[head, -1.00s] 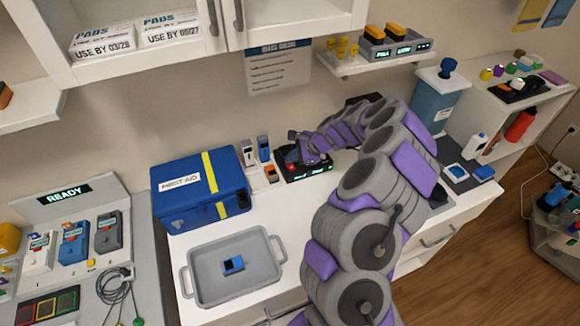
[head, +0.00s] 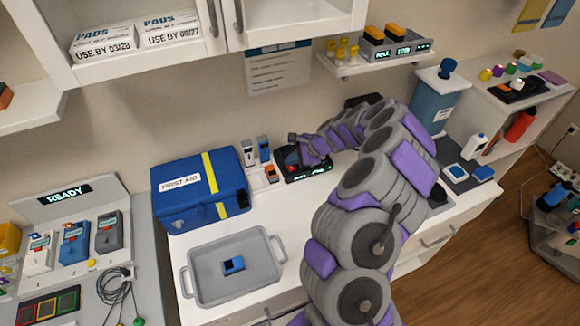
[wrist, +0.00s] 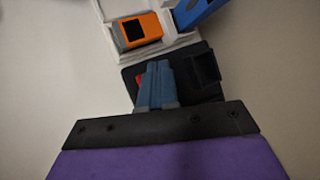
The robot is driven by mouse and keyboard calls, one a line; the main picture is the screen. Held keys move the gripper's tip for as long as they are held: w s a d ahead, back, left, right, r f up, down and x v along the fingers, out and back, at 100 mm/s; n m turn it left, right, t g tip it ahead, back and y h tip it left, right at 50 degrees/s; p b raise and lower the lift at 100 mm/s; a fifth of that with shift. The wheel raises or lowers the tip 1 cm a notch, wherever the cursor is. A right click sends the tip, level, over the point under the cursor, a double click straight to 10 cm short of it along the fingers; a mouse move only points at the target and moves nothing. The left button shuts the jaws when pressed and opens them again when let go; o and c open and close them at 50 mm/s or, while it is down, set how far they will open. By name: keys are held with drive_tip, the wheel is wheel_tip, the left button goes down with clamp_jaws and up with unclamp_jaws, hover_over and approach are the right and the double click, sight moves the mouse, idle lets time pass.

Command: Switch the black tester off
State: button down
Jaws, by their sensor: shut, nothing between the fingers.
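The black tester (head: 306,173) lies on the white counter, right of the blue first aid case, with small green lights along its front edge. In the wrist view the tester (wrist: 207,92) is a black slab with a raised dark block at its right. A red part (wrist: 139,80) shows just left of my fingers and is mostly hidden by them. My gripper (wrist: 158,66) is shut and empty, its fingertips over the tester. In the head view my gripper (head: 298,140) is above the tester's back left; I cannot tell whether it touches.
A white holder with an orange device (wrist: 140,30) stands close beside the tester. The first aid case (head: 202,187) is to the left. A grey tray (head: 190,283) with a blue item sits in front. A wall shelf (head: 375,62) hangs above.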

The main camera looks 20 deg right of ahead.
drive_tip(key=shift+s+a+f, duration=0.1)
drive_tip(key=shift+s+f, duration=0.2)
drive_tip(key=shift+f, duration=0.05)
idle(0.6)
drive_tip(key=shift+r, duration=0.15)
drive_tip(key=shift+w+r+p, duration=0.15)
drive_tip(key=shift+p, duration=0.15)
drive_tip(key=shift+w+r, duration=0.1)
drive_tip(key=shift+w, duration=0.2)
drive_tip(key=shift+r, duration=0.1)
drive_tip(key=shift+w+r+p, duration=0.15)
drive_tip(key=shift+r+p, duration=0.9)
drive_tip(key=shift+r, duration=0.25)
drive_tip(key=shift+w+r+p, duration=0.15)
drive_tip(key=shift+r+p, duration=0.9)
drive_tip(key=shift+r, duration=0.2)
